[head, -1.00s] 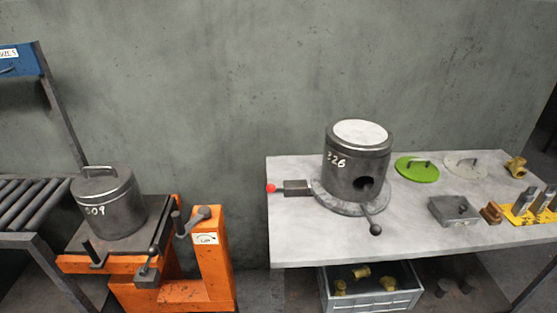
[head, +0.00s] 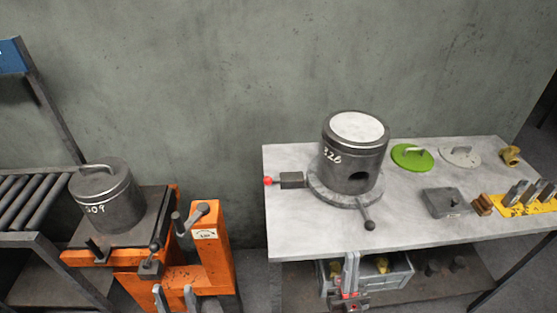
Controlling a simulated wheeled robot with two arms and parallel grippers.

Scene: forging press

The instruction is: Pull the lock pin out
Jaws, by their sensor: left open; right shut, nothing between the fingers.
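The lock pin, with a red knob (head: 268,181), sticks out to the left of a small dark block (head: 292,180) on the grey table. The block sits against the round base ring (head: 325,194) under the dark cylinder marked 326 (head: 345,172). My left gripper (head: 174,290) is open and empty at the bottom edge, in front of the orange stand. My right gripper (head: 350,262) is shut and empty, in front of the table's front edge. Both grippers are lower in the picture than the knob and apart from it. The pin's inner end is hidden in the block.
The base ring's ball-ended handle (head: 369,222) points forward. The orange stand (head: 213,243) at left bears a lidded cylinder marked 309 (head: 108,203). Green (head: 412,160) and grey lids, a grey block and a yellow rack occupy the table's right. The table's front-left (head: 300,225) is clear.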

